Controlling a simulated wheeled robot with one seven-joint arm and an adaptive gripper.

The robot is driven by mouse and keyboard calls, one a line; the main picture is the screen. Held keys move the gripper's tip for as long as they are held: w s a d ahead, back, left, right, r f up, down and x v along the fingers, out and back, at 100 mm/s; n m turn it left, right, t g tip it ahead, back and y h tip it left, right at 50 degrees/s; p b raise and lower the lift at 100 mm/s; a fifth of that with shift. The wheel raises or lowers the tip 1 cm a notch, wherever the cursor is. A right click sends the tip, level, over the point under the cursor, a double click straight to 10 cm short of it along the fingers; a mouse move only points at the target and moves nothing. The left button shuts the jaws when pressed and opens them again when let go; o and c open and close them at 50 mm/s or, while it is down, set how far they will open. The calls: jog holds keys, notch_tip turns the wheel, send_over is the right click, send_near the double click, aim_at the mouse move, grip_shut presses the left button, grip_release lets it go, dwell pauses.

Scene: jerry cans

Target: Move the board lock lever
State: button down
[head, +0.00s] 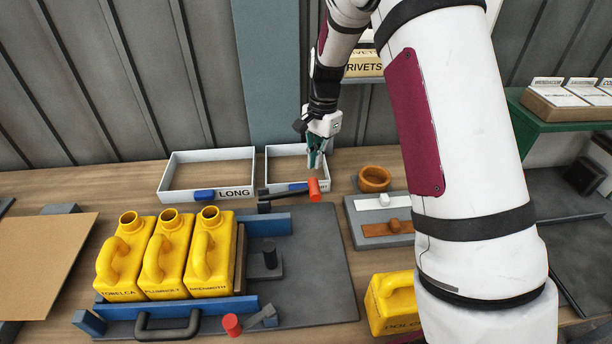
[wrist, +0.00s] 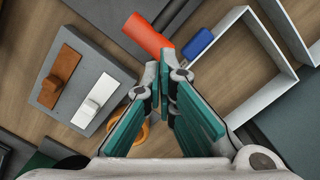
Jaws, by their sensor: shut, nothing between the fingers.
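A dark lever with a red cylindrical grip (head: 314,189) lies at the back blue rail (head: 262,224) of the grey board (head: 325,285); the red grip (wrist: 148,36) also shows in the wrist view. A second lever with a red grip (head: 232,325) is at the front blue rail (head: 180,308). I cannot tell which one is the board lock lever. My gripper (head: 316,163) has teal fingers and is shut and empty.
Several yellow jerry cans (head: 158,262) stand between the rails; another (head: 392,302) stands at right, partly behind my arm. Two white trays, one marked LONG (head: 190,158), lie behind. A grey plate (head: 365,240) with white and brown knobbed bars and an orange ring (head: 374,178) sit at right.

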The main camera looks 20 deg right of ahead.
notch_tip(320, 180, up, 9)
jog(key=shift+w+d+f, duration=0.2)
jog(key=shift+d, duration=0.15)
dwell(0.3)
jog(key=s+a+r+n+t, duration=0.25)
jog(key=s+r+n, duration=0.35)
jog(key=s+r, duration=0.8)
jog(key=s+n+t+h, duration=0.1)
jog(key=s+n+t, duration=0.2)
jog(key=s, duration=1.5)
jog(key=n, duration=0.3)
jog(key=shift+a+f, duration=0.15)
jog(key=shift+f, duration=0.25)
